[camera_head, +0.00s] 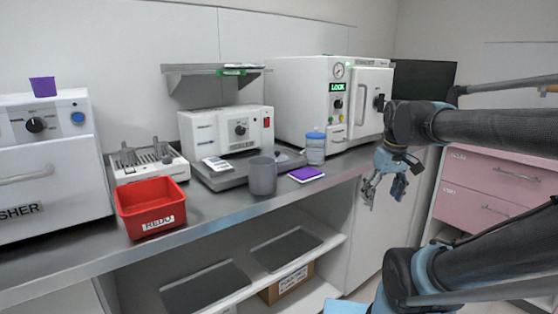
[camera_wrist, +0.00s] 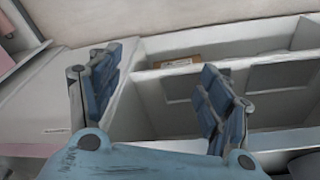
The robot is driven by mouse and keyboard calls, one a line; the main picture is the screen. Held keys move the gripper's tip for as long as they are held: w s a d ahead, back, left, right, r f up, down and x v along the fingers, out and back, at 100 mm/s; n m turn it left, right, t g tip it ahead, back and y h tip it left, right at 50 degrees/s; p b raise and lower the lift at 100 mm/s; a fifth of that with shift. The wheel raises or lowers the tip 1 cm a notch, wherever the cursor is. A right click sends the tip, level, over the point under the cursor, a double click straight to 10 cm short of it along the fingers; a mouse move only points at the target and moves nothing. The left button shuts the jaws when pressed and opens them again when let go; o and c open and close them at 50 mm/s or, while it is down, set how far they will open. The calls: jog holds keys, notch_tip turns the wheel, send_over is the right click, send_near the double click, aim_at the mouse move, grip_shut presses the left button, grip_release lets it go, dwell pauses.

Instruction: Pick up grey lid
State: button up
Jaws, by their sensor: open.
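No single thing is clearly a grey lid. Two flat dark grey panels, which could be lids or trays, lie on the shelf under the counter: a nearer panel (camera_head: 205,288) and a farther panel (camera_head: 285,248). A grey cup-like container (camera_head: 262,176) stands on the counter. My gripper (camera_head: 385,191) is open and empty, in front of the cabinet at the counter's right end, to the right of and above the panels. In the wrist view its spread fingers (camera_wrist: 160,80) have nothing between them, and white cabinet compartments lie beyond.
The counter (camera_head: 215,215) holds a red bin (camera_head: 150,206), a blue-lidded jar (camera_head: 315,148), a purple pad (camera_head: 306,174) and white machines, including a large steriliser (camera_head: 300,95). A cardboard box (camera_head: 287,283) sits below the shelf. Pink drawers (camera_head: 490,185) stand at right.

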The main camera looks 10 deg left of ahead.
jog(key=w+a+r+n, duration=0.4)
jog(key=w+a+r, duration=0.3)
jog(key=r, duration=0.2)
notch_tip(320, 180, up, 14)
jog(key=n+g, duration=0.2)
jog(key=n, duration=0.8)
send_over(278, 152)
jog(key=w+d, duration=0.1)
jog(key=d, duration=0.1)
jog(key=shift+y, duration=0.4)
jog(key=f, duration=0.5)
jog(key=a+f, duration=0.1)
jog(key=f, duration=0.5)
jog(key=a+f, duration=0.1)
jog(key=f, duration=0.5)
jog(key=shift+s+a, duration=0.1)
jog(key=shift+s, duration=0.15)
jog(key=shift+r, duration=0.1)
jog(key=c, duration=1.1)
jog(key=shift+c, duration=0.2)
